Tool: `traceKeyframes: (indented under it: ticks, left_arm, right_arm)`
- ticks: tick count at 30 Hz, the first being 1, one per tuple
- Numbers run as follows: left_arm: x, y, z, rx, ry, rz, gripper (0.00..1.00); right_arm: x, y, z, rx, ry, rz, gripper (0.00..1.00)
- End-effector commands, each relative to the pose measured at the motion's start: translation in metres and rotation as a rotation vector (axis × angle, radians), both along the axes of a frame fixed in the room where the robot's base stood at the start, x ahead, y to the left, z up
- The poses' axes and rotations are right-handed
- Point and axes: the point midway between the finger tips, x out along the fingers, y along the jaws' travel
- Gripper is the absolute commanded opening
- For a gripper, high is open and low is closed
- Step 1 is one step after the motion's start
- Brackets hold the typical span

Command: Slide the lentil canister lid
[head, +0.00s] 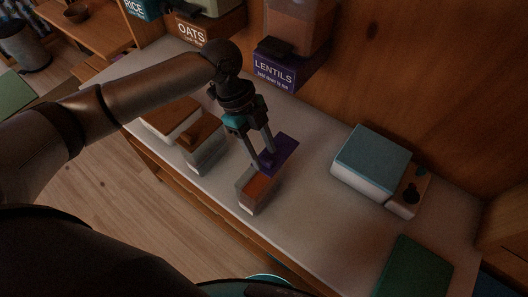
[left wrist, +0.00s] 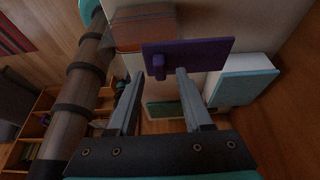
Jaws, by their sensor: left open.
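The lentil canister (head: 256,192) is a small pale box with orange-red contents showing at its uncovered top, on the grey counter. Its contents also show in the left wrist view (left wrist: 144,30). The purple lid (head: 284,152) is a flat plate at the canister's far end, off to one side of the opening; whether it rests on the rim I cannot tell. In the left wrist view the lid (left wrist: 208,55) carries a small purple knob (left wrist: 158,66). My left gripper (head: 267,160) is open at the lid, its fingers on either side of the knob. My right gripper is not seen.
Dispensers labelled lentils (head: 275,73), oats (head: 192,33) and rice (head: 134,7) hang on the wall behind. Two brown-topped canisters stand left, beneath my arm. A white box with a teal top (head: 372,160) and a green slab (head: 414,268) are right. Counter between is clear.

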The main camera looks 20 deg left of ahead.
Motion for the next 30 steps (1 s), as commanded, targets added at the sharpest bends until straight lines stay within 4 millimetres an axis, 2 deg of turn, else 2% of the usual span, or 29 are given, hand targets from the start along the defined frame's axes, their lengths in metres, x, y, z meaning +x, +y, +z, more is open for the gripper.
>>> traceKeyframes:
  ticks: [5, 14, 27, 30]
  left_arm:
    - [-0.0019, -0.0048, -0.0123, 0.000, 0.001, 0.000, 0.50]
    - [-0.0020, -0.0054, -0.0135, 0.000, 0.000, 0.000, 0.49]
    - [-0.0018, -0.0051, -0.0133, 0.001, 0.000, 0.000, 0.00]
    - [-0.0018, -0.0050, -0.0132, 0.001, -0.001, 0.001, 0.00]
  right_arm:
    - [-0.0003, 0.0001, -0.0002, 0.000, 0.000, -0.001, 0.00]
    - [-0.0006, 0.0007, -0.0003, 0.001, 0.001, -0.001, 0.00]
    - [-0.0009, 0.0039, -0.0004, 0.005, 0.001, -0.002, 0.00]
    - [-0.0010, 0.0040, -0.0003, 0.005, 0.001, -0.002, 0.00]
